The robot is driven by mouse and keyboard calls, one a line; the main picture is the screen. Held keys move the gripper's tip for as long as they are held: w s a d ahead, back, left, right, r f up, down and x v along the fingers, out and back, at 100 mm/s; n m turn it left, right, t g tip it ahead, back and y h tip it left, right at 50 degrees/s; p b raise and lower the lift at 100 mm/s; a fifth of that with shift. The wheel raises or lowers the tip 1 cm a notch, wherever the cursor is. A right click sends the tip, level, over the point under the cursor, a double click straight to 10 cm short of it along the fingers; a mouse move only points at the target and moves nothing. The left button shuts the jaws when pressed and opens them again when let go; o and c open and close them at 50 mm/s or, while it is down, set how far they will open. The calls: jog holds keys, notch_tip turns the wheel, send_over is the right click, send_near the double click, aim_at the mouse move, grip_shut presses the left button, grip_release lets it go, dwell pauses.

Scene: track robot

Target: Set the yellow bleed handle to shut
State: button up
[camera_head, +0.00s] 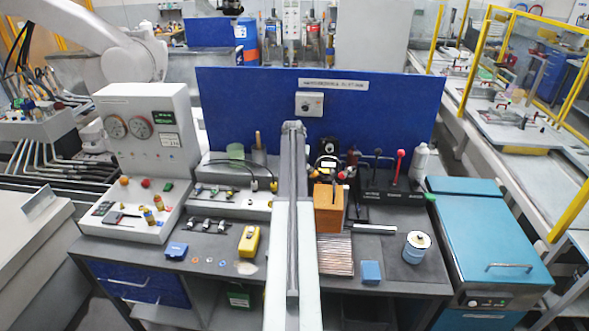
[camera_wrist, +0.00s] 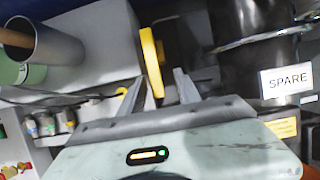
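The yellow bleed handle (camera_wrist: 151,62) shows in the wrist view as a narrow yellow bar, near upright and tilted slightly, in front of a dark recess beside a grey block. My gripper (camera_wrist: 158,82) is open, with one grey finger on each side of the bar. The bar's lower end reaches down between the fingers. I see gaps beside it, but cannot tell the exact depth between fingers and bar. In the head view I cannot make out the handle; my own arm covers the middle of the bench and hides my gripper.
A grey cup (camera_wrist: 60,50) with a wooden handle and a green cup (camera_wrist: 30,75) stand left. A dark cylinder carries a SPARE label (camera_wrist: 286,80) at right. In the head view, an orange-brown block (camera_head: 329,212) and a red-knobbed lever (camera_head: 400,160) stand right of my arm; a blue panel (camera_head: 390,105) rises behind.

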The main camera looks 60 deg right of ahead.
jog(key=shift+w+a, duration=0.1)
jog(key=shift+a, duration=0.05)
jog(key=shift+r, duration=0.15)
jog(key=p+v, duration=0.7)
jog(key=shift+r, duration=0.25)
jog(key=shift+a, duration=0.1)
